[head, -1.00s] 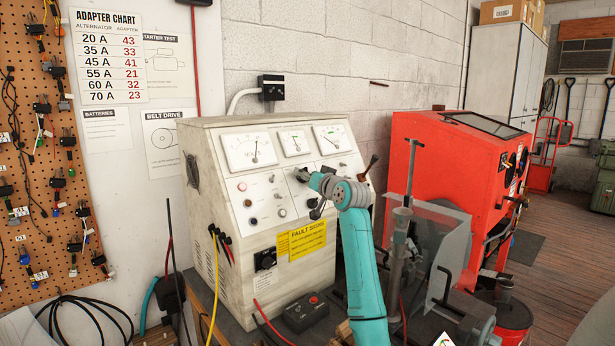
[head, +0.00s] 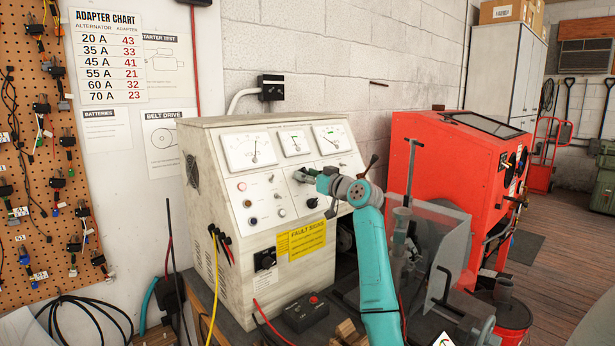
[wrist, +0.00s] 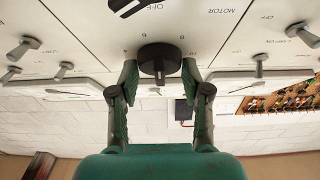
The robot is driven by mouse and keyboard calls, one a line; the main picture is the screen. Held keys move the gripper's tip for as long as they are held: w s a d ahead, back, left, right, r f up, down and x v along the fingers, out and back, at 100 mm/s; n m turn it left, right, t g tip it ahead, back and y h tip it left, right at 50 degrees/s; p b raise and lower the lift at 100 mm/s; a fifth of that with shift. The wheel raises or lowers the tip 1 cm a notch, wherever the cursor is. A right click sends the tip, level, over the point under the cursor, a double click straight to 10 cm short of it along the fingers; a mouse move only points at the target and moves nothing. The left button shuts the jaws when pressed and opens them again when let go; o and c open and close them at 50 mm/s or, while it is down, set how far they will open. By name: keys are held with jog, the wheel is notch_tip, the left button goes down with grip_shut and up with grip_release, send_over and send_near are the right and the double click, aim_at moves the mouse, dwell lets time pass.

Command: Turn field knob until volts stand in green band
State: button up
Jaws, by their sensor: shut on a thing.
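The black round field knob (wrist: 159,60) sits on the pale panel with a number scale around it, in the wrist view, which looks upside down. My gripper (wrist: 159,72) is shut on it, one finger on each side. In the head view my gripper (head: 304,176) reaches the panel's right part and mostly hides the knob. The volts meter (head: 249,151) is at the panel's upper left. Its thin needle stands slightly right of upright. I cannot make out a green band on it.
The test bench (head: 212,150) has small switches and another black knob (head: 312,202) below my gripper. Two smaller meters sit along its top. A clear guard (head: 440,235) and a red cabinet (head: 440,165) stand right of my arm.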

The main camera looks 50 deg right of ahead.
jog(key=shift+d+n+y, duration=0.1)
jog(key=shift+n+y, duration=0.8)
jog(key=shift+n, duration=0.6)
jog(key=o, duration=1.2)
jog(key=shift+c, duration=0.2)
notch_tip(320, 180, up, 10)
